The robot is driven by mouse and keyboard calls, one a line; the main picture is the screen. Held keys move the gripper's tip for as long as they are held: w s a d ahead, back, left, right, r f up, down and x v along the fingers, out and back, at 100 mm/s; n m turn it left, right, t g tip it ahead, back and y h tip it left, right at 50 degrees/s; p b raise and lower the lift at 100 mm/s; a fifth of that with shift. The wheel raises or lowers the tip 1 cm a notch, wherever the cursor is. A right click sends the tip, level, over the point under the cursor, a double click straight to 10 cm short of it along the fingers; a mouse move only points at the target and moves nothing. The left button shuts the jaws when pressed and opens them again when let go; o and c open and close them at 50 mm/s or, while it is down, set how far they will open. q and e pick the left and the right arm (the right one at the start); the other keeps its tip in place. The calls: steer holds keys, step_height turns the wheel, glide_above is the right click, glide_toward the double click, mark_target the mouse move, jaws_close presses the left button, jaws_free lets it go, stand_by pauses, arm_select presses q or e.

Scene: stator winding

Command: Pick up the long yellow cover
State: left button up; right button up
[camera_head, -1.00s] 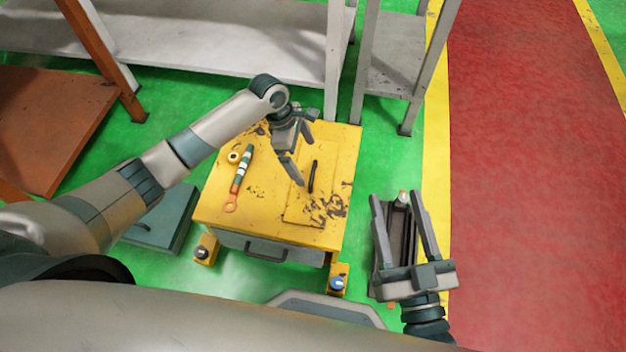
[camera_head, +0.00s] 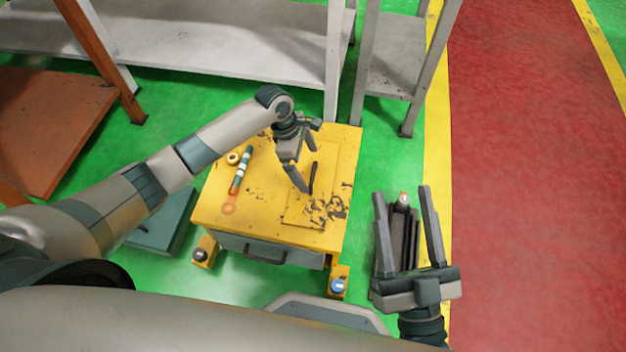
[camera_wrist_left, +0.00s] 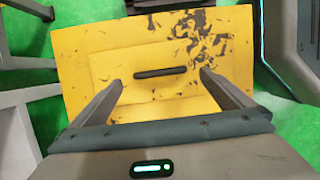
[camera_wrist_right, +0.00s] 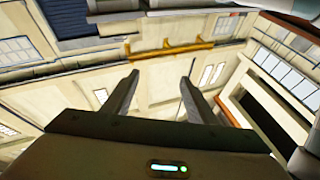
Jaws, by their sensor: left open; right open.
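The long yellow cover (camera_head: 298,212) lies flat in the top of the yellow cart. It is a scuffed rectangular plate with a thin black handle (camera_head: 313,177). In the left wrist view, the handle (camera_wrist_left: 160,72) shows across the middle of the cover (camera_wrist_left: 140,95). My left gripper (camera_head: 310,171) is open and empty above the cover. Its fingers appear on either side of the handle's ends in the left wrist view, with no contact visible. My right gripper (camera_head: 402,192) is open and empty, to the right of the cart.
A tool with an orange ring end (camera_head: 240,172) and a small yellow ring (camera_head: 232,158) lie on the cart top's left side. A grey shelf (camera_head: 220,50) stands behind the cart. An orange-legged rack (camera_head: 60,120) is at left. Red floor lies open at right.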

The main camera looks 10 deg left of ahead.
mark_target(313, 177)
arm_select(q)
steer(key=b+x, duration=0.2)
steer(key=x, duration=0.2)
steer(key=shift+f, duration=0.3)
arm_select(e)
steer(key=r+t, duration=0.1)
steer(key=d+r+t, duration=0.1)
steer(key=r, duration=0.1)
steer(key=s+d+r+t, duration=0.1)
steer(key=r+t, duration=0.1)
steer(key=shift+r+y, duration=0.15)
steer(key=shift+y, duration=0.15)
arm_select(q)
steer(key=c, duration=1.5)
